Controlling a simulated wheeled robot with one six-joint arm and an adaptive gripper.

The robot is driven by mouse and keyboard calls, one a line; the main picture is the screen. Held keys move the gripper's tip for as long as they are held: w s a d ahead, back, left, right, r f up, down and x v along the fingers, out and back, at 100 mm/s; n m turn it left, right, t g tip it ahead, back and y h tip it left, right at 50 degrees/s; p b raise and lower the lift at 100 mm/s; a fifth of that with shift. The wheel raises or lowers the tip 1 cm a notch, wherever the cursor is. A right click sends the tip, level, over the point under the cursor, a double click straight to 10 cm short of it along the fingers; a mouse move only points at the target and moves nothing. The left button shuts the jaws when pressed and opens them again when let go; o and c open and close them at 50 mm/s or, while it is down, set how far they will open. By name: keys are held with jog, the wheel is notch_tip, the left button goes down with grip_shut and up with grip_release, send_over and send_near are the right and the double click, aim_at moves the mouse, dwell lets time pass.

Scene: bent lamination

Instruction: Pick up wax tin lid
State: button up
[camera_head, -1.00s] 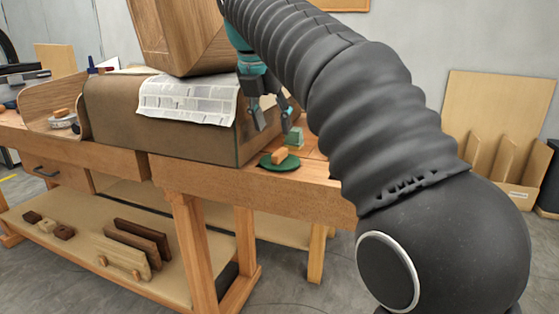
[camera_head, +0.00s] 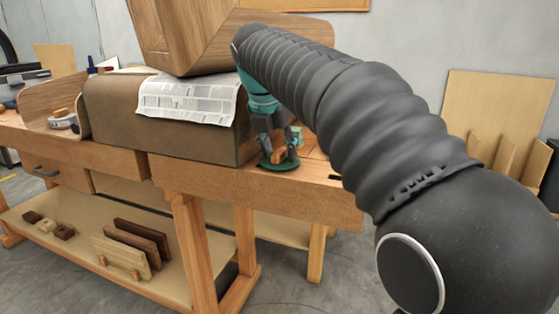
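A round dark green disc, which looks like the wax tin lid (camera_head: 280,167), lies flat on the bench top near its front edge. A small orange-brown block (camera_head: 277,156) rests on it. My gripper (camera_head: 278,157) is lowered over the disc, one finger on each side of the block. The fingers look open; whether they touch the disc or block is too small to tell. My gripper hides part of both.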

grip_shut()
